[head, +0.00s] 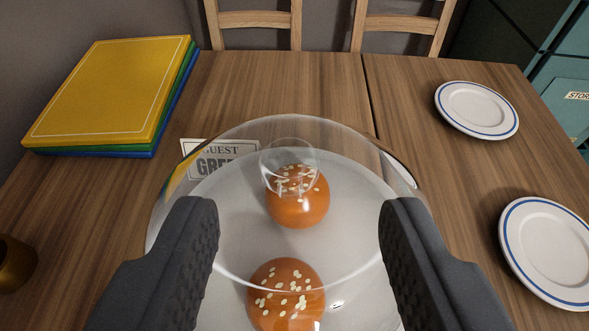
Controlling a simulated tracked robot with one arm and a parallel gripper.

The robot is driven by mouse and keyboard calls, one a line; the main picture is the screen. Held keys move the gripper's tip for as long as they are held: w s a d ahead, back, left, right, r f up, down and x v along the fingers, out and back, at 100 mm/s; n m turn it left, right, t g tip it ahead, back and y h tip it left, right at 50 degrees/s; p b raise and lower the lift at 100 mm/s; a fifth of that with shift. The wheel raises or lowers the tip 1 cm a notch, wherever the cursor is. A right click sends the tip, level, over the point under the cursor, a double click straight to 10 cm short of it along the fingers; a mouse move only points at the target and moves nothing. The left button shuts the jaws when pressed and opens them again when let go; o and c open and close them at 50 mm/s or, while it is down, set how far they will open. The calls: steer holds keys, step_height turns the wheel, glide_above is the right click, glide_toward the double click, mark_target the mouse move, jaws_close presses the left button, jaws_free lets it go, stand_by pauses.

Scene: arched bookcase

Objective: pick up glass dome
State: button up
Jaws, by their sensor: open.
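The glass dome (345,140) is clear and stands in the lower middle of the head view, with a round glass knob (289,160) on its top. Through it show two seeded buns, one near the middle (298,207) and one nearer (285,297), and a pale round surface under them. My gripper (300,225) is open, with one dark finger at each side of the dome in the picture. Nothing is held between the fingers. I cannot tell whether the fingers touch the glass. The dome's near lower part is cut off by the frame.
Stacked cutting boards (110,92) lie at the left on the wooden table (300,85). A printed card (196,150) is partly behind the dome. Blue-rimmed plates lie at the upper right (477,108) and lower right (552,245). A brass-coloured object (14,263) is at the left edge. Chairs (254,20) stand behind.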

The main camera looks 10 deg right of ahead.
mark_target(290, 181)
steer(key=shift+x, duration=1)
steer(key=x, duration=0.3)
steer(key=shift+w+a+f, duration=0.15)
steer(key=shift+f, duration=0.15)
steer(key=shift+x, duration=0.85)
jaws_close()
